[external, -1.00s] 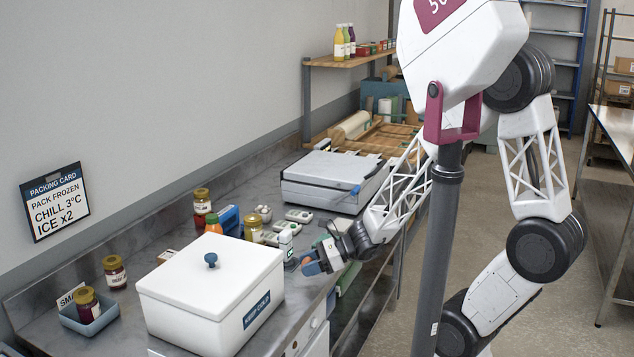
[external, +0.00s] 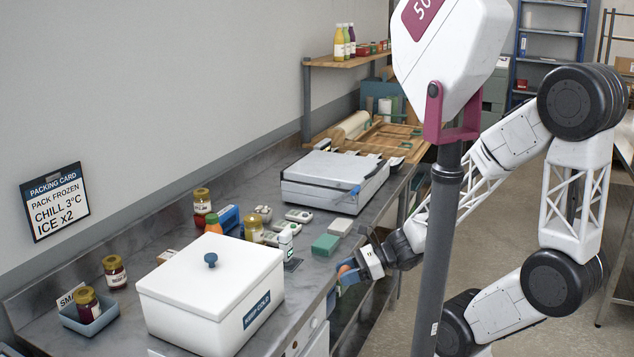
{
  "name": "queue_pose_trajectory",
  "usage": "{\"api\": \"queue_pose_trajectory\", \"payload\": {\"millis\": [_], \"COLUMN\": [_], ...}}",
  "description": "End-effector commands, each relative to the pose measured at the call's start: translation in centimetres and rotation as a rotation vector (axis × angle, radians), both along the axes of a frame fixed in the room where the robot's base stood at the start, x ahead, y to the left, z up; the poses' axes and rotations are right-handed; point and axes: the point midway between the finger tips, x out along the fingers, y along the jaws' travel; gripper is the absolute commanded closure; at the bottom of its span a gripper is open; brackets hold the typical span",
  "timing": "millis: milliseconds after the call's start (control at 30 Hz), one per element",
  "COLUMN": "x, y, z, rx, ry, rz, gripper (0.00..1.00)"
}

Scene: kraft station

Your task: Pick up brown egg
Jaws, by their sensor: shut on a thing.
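The brown egg (external: 344,269) shows as a small orange-brown patch at the tip of my gripper (external: 347,273). My gripper is shut on it, with blue fingers beside it. The gripper points left, at the front edge of the grey counter (external: 318,288). The fingers hide part of the egg. I cannot tell the exact height of the egg above or beside the counter edge.
A white lidded box (external: 190,310) stands at the front left. A small white bottle (external: 285,243), a teal block (external: 326,245) and a pale block (external: 340,227) are near the gripper. A flat white machine (external: 335,182) stands further back.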

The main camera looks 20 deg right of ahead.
Motion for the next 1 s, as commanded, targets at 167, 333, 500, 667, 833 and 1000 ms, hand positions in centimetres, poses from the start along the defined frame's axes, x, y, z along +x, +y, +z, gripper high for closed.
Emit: {"api": "queue_pose_trajectory", "payload": {"millis": [167, 333, 500, 667, 833, 1000], "x": [-0.46, -0.69, -0.74, -0.74, -0.73, -0.73], "y": [-0.35, -0.51, -0.56, -0.56, -0.56, -0.56], "z": [0.02, 0.04, 0.03, 0.03, 0.04, 0.04], "rx": [0.000, 0.000, -0.001, -0.001, -0.001, -0.001], "ry": [0.001, 0.000, 0.000, 0.001, 0.001, 0.001], "rz": [0.000, 0.000, 0.000, 0.000, 0.000, 0.000], "gripper": [0.68, 0.68, 0.68, 0.68, 0.68, 0.68]}}
